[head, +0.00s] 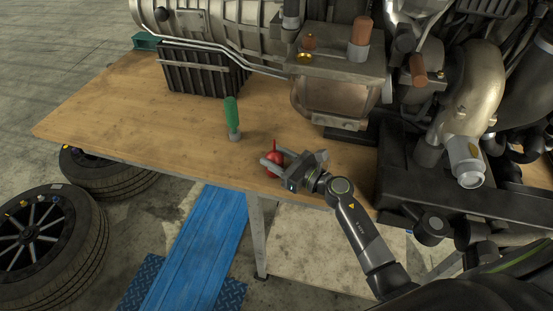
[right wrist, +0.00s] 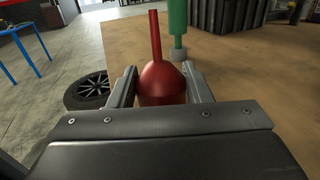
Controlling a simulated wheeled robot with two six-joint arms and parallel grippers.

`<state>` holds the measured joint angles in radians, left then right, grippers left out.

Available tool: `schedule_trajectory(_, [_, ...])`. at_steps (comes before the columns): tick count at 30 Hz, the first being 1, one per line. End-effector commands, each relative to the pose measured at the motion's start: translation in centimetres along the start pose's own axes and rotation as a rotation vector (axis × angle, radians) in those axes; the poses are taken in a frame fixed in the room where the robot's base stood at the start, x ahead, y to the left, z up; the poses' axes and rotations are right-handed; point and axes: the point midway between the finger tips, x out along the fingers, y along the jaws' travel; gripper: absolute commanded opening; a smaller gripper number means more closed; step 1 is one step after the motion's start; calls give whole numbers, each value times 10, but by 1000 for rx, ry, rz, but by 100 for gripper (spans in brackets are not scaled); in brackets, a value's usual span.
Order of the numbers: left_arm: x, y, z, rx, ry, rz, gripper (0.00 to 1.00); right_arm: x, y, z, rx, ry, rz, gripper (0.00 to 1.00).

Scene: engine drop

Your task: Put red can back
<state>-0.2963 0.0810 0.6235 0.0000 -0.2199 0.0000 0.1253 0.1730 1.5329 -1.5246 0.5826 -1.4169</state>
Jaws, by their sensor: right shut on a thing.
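The red can (head: 274,159) has a round body and a thin upright spout. It is at the front part of the wooden table (head: 90,118). My right gripper (head: 276,165) is shut on the red can, with one finger on each side of its body. In the right wrist view the red can (right wrist: 162,84) is upright between the two fingers of my right gripper (right wrist: 163,88), its lower part hidden by the gripper. I cannot tell whether its base touches the table. My left gripper is not in view.
A green-topped bottle or tool (head: 232,118) stands just behind and left of the can. A black ribbed crate (head: 203,75) and a large engine (head: 335,95) take up the back and right. The table's left part is clear. Tyres (head: 85,222) and a blue ramp (head: 200,250) are on the floor.

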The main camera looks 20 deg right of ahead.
Motion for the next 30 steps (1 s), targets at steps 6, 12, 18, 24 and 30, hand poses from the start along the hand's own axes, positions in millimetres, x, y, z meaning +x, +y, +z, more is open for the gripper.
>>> schedule_trajectory(6, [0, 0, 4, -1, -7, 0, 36, 0, 0, 0, -1, -1, 0, 20])
schedule_trajectory(12, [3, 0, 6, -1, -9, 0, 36, 0, 0, -4, -1, 0, 0, 48])
schedule_trajectory(18, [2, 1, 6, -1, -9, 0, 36, 0, 0, -3, -1, 0, 0, 66])
schedule_trajectory(24, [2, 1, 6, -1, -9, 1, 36, 0, 0, -3, -1, 0, 0, 66])
schedule_trajectory(30, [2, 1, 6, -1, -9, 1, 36, -16, -1, -6, -3, 3, -1, 66])
